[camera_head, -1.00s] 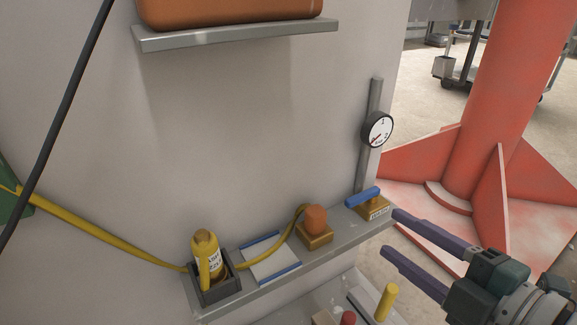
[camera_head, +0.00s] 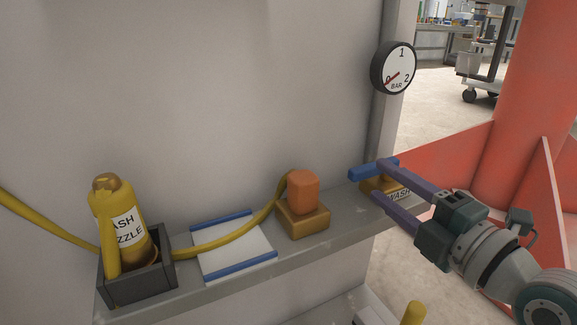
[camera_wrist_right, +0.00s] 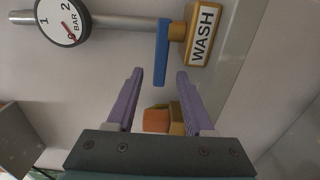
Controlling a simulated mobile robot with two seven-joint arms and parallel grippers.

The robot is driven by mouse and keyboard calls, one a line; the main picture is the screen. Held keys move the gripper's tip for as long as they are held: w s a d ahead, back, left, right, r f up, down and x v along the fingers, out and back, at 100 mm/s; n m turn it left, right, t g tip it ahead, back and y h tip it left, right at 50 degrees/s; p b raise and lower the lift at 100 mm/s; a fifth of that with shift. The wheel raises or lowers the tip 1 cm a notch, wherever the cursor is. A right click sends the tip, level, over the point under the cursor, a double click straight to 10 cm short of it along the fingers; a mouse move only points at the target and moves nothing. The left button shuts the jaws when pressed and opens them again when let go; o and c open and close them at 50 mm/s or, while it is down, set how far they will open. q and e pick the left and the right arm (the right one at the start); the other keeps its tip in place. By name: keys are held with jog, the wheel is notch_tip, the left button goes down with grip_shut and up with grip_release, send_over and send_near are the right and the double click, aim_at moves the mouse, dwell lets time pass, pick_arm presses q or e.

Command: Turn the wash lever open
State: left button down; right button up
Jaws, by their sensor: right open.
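The blue wash lever (camera_head: 366,172) sits on a brass valve block labelled WASH (camera_head: 370,186) at the right end of the grey shelf. In the right wrist view the lever (camera_wrist_right: 162,48) lies ahead, and its near end reaches between the fingertips. My right gripper (camera_head: 379,180) is open, with one purple finger (camera_wrist_right: 130,95) on each side of that end. I see a gap on both sides in the wrist view. In the head view the fingers partly hide the lever and block. My left gripper is not in view.
A round pressure gauge (camera_head: 393,68) above the valve has its needle near 0. An orange knob on a brass block (camera_head: 302,213), a white pad with blue edges (camera_head: 232,250) and a yellow wash nozzle (camera_head: 119,220) in a dark holder (camera_head: 140,289) stand along the shelf (camera_head: 330,240).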

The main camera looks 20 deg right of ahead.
aim_at(374, 173)
jog(key=shift+w+a+b, duration=0.1)
jog(key=shift+w+b, duration=0.4)
jog(key=shift+w, duration=0.85)
grip_shut()
dwell(0.4)
